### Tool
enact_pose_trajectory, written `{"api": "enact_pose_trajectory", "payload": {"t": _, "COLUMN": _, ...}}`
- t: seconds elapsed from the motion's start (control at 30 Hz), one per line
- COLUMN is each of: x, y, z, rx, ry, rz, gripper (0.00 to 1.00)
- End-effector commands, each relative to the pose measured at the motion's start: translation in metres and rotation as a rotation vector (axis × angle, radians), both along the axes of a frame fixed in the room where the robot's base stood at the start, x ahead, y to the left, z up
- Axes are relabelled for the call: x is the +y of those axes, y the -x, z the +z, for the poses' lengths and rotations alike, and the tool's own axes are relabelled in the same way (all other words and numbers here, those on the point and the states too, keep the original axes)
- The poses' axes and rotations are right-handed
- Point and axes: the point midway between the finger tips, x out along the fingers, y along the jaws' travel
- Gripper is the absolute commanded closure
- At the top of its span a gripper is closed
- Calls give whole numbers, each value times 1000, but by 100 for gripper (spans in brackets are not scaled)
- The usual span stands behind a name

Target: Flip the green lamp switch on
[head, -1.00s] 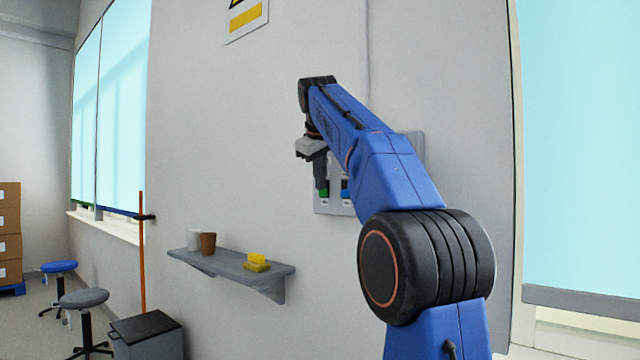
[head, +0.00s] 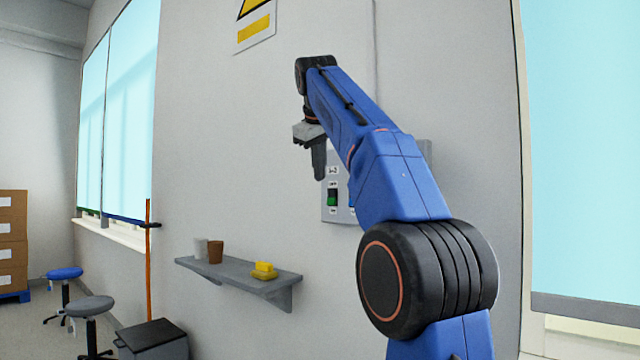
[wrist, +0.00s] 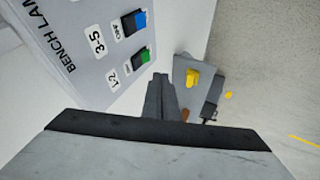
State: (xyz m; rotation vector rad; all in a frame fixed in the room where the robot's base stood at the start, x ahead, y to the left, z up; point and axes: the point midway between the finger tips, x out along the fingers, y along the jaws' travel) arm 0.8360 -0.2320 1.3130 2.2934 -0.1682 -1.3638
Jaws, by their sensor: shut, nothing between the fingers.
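The green switch (head: 332,198) sits on a grey wall panel (head: 346,214). It shows dark above and green below in the head view. In the wrist view the green switch (wrist: 142,56) is beside a label "1-2", below the blue switch (wrist: 135,22) labelled "3-5". The panel (wrist: 75,22) carries lettering starting "BENCH LAM". My gripper (head: 319,177) points down, shut and empty, just above the green switch in the head view. In the wrist view my gripper's fingertips (wrist: 158,78) are together, apart from the switch. I cannot tell the switch's on or off position.
A grey wall shelf (head: 235,276) below left holds two cups (head: 208,250) and a yellow object (head: 264,270). My arm covers the panel's right part in the head view. A dark-lidded bin (head: 152,334) and stools stand lower left.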

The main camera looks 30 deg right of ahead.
Motion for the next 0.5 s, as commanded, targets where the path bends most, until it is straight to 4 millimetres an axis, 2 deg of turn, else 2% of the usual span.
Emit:
{"api": "enact_pose_trajectory", "payload": {"t": 0.2, "x": 9, "y": 13, "z": 25, "rx": -1, "ry": 1, "rz": 0, "gripper": 100}}
{"api": "enact_pose_trajectory", "payload": {"t": 0.5, "x": 13, "y": 22, "z": 37, "rx": 1, "ry": -1, "rz": 0, "gripper": 100}}
